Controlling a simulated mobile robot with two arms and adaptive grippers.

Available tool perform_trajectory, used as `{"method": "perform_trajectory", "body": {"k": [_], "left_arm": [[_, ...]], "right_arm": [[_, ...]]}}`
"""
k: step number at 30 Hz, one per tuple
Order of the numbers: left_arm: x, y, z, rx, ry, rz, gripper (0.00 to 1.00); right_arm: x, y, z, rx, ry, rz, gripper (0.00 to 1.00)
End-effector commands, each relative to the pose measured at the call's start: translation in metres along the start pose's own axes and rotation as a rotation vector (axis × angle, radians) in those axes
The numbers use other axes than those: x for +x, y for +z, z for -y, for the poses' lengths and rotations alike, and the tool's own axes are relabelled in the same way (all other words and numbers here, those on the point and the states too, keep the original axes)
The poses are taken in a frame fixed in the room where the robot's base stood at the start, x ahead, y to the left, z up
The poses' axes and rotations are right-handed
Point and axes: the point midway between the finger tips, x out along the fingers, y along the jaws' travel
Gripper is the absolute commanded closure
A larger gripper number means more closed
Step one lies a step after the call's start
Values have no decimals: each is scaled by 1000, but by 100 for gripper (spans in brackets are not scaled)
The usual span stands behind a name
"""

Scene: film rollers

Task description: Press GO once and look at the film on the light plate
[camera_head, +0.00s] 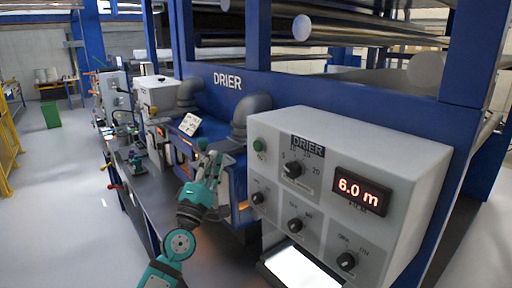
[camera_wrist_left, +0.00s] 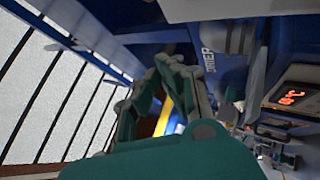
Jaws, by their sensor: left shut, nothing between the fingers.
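The grey DRIER control box (camera_head: 345,170) stands at the right in the head view. A green button (camera_head: 259,145) sits at its upper left; its label is too small to read. The display (camera_head: 360,191) reads 6.0 m. The bright white light plate (camera_head: 300,268) is below the box; no film can be made out on it. My left gripper (camera_head: 212,158) is shut and empty, left of the green button and apart from it in the picture. The left wrist view shows its fingers (camera_wrist_left: 178,75) close up. My right gripper is not in view.
The box carries several black knobs (camera_head: 293,169). Blue machine frame and large rollers (camera_head: 340,40) rise behind it. A long bench (camera_head: 150,200) with small devices runs back on the left. The floor (camera_head: 60,200) farther left is clear, with a yellow rail (camera_head: 8,150) at the edge.

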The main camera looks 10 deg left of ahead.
Motion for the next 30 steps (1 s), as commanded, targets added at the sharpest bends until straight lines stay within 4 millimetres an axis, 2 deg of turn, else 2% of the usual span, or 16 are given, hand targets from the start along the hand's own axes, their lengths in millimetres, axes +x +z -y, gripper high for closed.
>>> {"method": "perform_trajectory", "body": {"k": [10,24,30], "left_arm": [[7,5,6,1,1,0,100],[49,36,39,1,0,0,100],[59,43,45,3,-1,1,100]], "right_arm": [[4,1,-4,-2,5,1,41],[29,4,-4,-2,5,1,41],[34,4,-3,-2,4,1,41]]}}
